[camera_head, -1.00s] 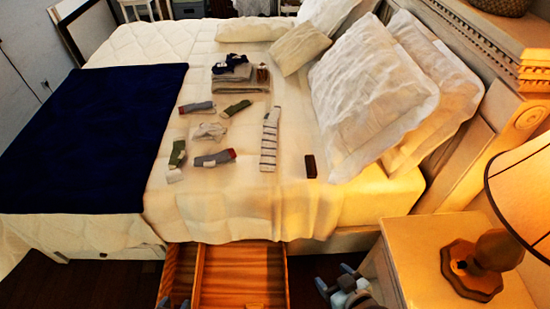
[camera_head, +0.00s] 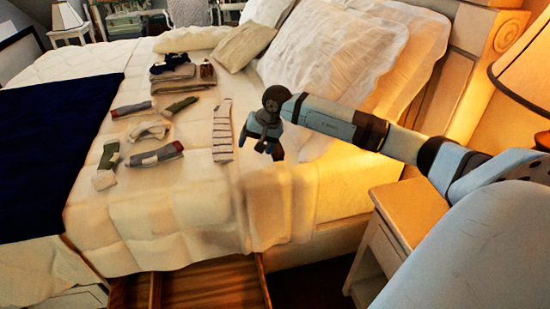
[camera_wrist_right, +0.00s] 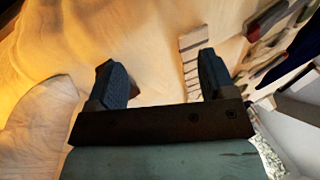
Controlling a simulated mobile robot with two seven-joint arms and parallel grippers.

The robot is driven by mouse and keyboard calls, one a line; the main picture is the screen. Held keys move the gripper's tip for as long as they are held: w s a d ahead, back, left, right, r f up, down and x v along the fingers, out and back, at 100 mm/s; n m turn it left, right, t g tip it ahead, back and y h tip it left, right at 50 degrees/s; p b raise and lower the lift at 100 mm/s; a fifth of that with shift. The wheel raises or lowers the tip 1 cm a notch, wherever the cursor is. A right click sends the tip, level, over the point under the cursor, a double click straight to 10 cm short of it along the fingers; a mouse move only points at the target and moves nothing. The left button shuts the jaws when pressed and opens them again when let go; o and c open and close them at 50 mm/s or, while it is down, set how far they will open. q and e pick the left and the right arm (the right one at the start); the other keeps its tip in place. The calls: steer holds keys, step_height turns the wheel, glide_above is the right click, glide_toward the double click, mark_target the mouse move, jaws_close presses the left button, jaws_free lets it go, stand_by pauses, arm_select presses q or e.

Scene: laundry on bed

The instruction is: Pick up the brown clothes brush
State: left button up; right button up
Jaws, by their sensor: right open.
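My right gripper (camera_head: 260,146) is above the bed near the pillows, fingers pointing down. In the right wrist view its two fingers (camera_wrist_right: 163,76) are apart with only pale bedding between them. A small brown piece (camera_wrist_right: 103,70), seemingly the brown clothes brush, shows behind the left finger, which hides most of it. In the head view I cannot make out the brush; the gripper covers that part of the bed. My left gripper is not in view.
A striped sock (camera_head: 222,130) lies just left of the gripper. Several other socks, folded cloths (camera_head: 178,79) and a dark blue blanket (camera_head: 55,150) lie farther left. Pillows (camera_head: 325,62) stand behind. A nightstand (camera_head: 405,215) and lamp (camera_head: 525,75) are at right.

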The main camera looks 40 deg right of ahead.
steer(key=w+d+r+n+h+b, duration=0.1)
steer(key=d+r+n+h+b, duration=0.2)
steer(key=d, duration=0.7)
steer(key=m+h, duration=0.1)
glide_above(277, 147)
step_height(277, 147, down, 7)
steer(key=shift+r+b, duration=0.1)
steer(key=shift+b, duration=0.2)
steer(key=shift+b+x, duration=0.3)
steer(key=shift+x, duration=0.6)
steer(key=b+x, duration=0.1)
steer(key=x, duration=0.1)
steer(key=shift+w+f, duration=0.1)
steer(key=shift+f, duration=0.3)
steer(key=shift+w+d+f+b, duration=0.1)
steer(key=shift+w+f+b, duration=0.15)
steer(key=shift+f, duration=0.2)
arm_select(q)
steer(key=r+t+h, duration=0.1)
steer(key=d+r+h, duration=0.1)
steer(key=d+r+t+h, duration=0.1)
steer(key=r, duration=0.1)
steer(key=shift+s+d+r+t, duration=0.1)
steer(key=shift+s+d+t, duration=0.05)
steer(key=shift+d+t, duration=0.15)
arm_select(e)
steer(key=shift+d+f, duration=0.15)
steer(key=shift+f, duration=0.1)
steer(key=shift+f, duration=0.2)
steer(key=c, duration=1)
